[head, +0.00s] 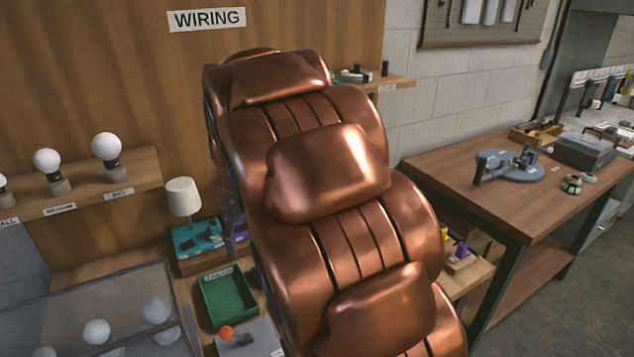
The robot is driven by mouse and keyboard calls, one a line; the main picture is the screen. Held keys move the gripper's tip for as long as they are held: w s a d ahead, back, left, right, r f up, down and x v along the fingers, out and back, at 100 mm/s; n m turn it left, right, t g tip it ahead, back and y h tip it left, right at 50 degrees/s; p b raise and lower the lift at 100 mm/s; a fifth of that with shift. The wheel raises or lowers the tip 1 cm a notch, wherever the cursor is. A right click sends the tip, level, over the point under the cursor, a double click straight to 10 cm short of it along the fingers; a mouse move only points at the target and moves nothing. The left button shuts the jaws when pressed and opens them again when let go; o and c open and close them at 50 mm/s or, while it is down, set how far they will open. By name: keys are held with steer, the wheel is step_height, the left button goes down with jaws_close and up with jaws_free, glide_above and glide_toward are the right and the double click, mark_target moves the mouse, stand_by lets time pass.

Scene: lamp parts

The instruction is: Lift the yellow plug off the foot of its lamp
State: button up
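A small yellow piece (462,249) shows just right of the large copper-coloured body in the middle, on a low wooden shelf beside a purple piece. It is too small to tell whether it is the yellow plug or whether it sits on a lamp foot. My gripper is not in view. The copper-coloured body hides the middle of the scene.
A green tray (205,293) and an orange ball (227,332) lie at lower left. White bulbs (107,146) stand on the left shelf. A transparent case fills the lower left corner. The right table (445,165) carries a blue disc (520,168). Open floor shows at lower right.

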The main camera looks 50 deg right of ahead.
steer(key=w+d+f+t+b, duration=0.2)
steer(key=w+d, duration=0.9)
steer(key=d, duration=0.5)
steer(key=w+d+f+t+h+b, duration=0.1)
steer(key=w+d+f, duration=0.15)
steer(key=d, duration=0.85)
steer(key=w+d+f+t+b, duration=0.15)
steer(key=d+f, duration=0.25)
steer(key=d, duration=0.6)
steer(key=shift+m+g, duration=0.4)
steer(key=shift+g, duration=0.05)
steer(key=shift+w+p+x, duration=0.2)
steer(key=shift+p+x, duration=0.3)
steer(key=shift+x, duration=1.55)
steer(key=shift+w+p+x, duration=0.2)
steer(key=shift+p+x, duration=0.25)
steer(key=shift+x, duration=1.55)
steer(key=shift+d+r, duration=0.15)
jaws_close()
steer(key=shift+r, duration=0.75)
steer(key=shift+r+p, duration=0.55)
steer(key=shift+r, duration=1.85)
